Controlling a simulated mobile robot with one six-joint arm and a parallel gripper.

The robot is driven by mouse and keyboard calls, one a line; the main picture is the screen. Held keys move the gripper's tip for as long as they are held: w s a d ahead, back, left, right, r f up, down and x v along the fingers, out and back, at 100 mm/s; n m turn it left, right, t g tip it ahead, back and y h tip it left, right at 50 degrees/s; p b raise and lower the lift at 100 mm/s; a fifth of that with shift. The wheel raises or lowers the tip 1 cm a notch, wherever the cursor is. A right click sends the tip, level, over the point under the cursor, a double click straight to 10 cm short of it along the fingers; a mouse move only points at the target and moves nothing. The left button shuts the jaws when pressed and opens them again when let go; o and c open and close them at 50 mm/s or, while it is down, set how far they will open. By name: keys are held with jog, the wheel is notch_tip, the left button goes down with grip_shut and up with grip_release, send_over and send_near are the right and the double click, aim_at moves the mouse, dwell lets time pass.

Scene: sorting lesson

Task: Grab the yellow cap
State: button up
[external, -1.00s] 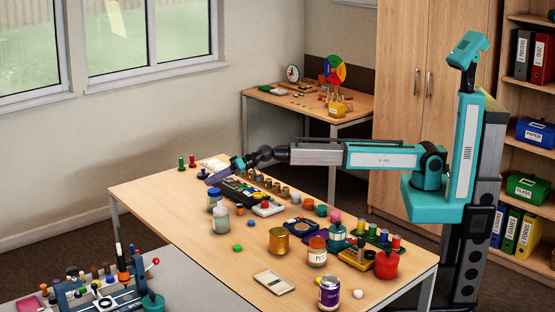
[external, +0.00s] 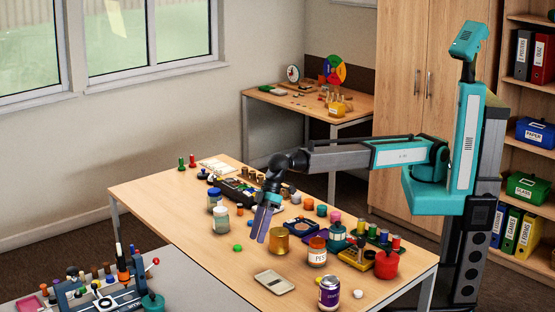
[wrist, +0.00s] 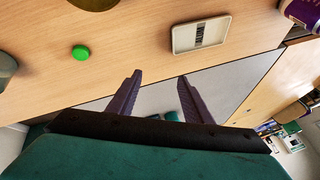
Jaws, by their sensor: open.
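I cannot clearly pick out a yellow cap in either current view. A green cap (external: 237,247) lies alone on the table, and it also shows in the wrist view (wrist: 80,52). A white cap (external: 357,294) lies near the front right. My gripper (external: 261,240) has purple fingers pointing down over the middle of the table, just left of a gold jar (external: 279,243). In the wrist view, my gripper (wrist: 160,74) is open with nothing between its fingers. The arm and gripper hide part of the table behind them.
A shallow cream tray (external: 274,283) and a purple can (external: 329,293) stand toward the front. Several jars, pots and stands crowd the right side, including a red pot (external: 387,265). Bare table lies around the green cap.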

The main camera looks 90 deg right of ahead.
jog(key=s+a+r+n+g+h+p, duration=0.1)
jog(key=s+a, duration=0.4)
jog(key=s, duration=0.6)
jog(key=s+a+r+n+g+h+p, duration=0.1)
jog(key=s+a+h, duration=0.3)
jog(key=s, duration=0.7)
jog(key=shift+a+r+g+p, duration=0.35)
jog(key=shift+r+g, duration=0.15)
jog(key=shift+r, duration=0.25)
jog(key=shift+f+p, duration=0.4)
jog(key=shift+f, duration=3.9)
jog(key=shift+f, duration=0.1)
jog(key=shift+w+f+p, duration=0.15)
jog(key=shift+f+p, duration=0.5)
jog(key=shift+f, duration=1.9)
jog(key=c, duration=1.2)
